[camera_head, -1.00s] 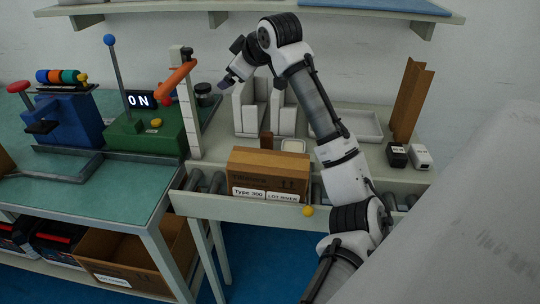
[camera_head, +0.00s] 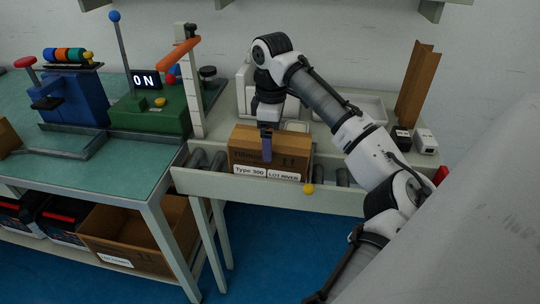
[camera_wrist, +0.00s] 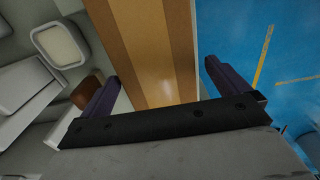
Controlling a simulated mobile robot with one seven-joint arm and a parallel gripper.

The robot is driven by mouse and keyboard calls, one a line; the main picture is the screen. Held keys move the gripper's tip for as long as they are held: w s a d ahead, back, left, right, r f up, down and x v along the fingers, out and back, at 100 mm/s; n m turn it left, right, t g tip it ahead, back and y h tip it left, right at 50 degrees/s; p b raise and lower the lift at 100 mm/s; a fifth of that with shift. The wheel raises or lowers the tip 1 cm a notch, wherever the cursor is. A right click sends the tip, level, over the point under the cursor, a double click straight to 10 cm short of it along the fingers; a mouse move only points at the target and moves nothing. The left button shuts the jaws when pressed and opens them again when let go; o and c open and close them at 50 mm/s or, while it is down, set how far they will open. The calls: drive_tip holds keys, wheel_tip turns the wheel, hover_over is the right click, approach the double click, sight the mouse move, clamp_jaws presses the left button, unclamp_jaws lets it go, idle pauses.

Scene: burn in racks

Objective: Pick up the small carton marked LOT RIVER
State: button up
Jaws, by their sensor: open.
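The small brown carton (camera_head: 240,150) stands on the roller conveyor, with white labels reading "Type 300" and "LOT RIVER" at its lower front. In the wrist view, the carton's top (camera_wrist: 155,50) with a lighter tape stripe lies between and beyond the two fingers of my open gripper (camera_wrist: 160,85). One finger is on each side of the carton's width. I cannot tell how far down the fingers reach.
An orange-armed post (camera_head: 192,90) stands to the left. White upright holders and a shallow tray (camera_head: 355,108) are behind. A brown angled upright (camera_head: 415,85) stands at right.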

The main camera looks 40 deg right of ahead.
drive_tip(key=f, duration=0.5)
drive_tip(key=shift+w+f, duration=0.3)
drive_tip(key=c, duration=1.5)
drive_tip(key=shift+r, duration=0.15)
